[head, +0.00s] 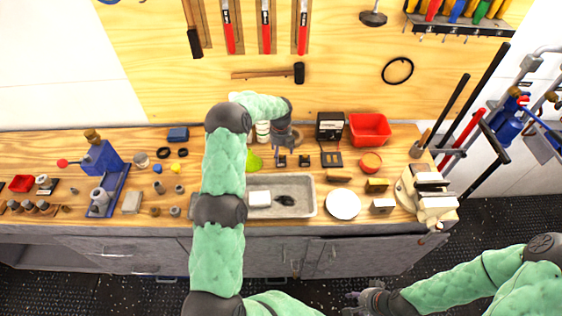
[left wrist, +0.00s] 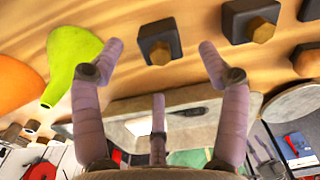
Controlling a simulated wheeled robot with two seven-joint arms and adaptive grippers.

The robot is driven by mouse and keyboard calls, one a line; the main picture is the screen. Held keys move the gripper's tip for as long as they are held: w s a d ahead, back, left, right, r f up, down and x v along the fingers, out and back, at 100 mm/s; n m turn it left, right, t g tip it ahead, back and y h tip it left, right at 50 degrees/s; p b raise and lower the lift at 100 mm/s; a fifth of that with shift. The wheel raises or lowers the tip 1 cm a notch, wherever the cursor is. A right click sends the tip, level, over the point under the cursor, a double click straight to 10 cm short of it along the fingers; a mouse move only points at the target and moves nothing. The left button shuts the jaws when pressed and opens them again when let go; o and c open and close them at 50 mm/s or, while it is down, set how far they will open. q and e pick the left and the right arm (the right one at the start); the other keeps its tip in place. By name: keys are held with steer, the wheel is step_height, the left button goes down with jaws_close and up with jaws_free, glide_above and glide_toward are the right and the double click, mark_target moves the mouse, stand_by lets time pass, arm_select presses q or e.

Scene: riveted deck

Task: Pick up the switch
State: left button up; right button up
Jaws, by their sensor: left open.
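No label marks the switch. Two small black blocks with brown hexagonal knobs look most like it: one (left wrist: 158,42) lies ahead between my left fingers in the left wrist view, the other (left wrist: 248,22) to its right. In the head view they are the small dark blocks (head: 281,161) and (head: 304,161) behind the grey tray. My left gripper (head: 286,149) is just above and behind them; its spread fingers (left wrist: 160,62) are open and empty, apart from the blocks. My right gripper (head: 356,299) is low at the front, away from the bench; its fingers are too small to judge.
The grey tray (head: 311,197) holds a white block and a dark item. A yellow-green funnel-like thing (left wrist: 72,58) stands left of the blocks. A red bin (head: 369,129), white plate (head: 343,205) and vise (head: 428,191) are to the right.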

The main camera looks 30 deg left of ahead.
mark_target(281, 156)
arm_select(q)
step_height(281, 156, down, 4)
steer(key=shift+w+f, duration=0.1)
steer(key=c, duration=1.3)
steer(key=shift+c, duration=0.2)
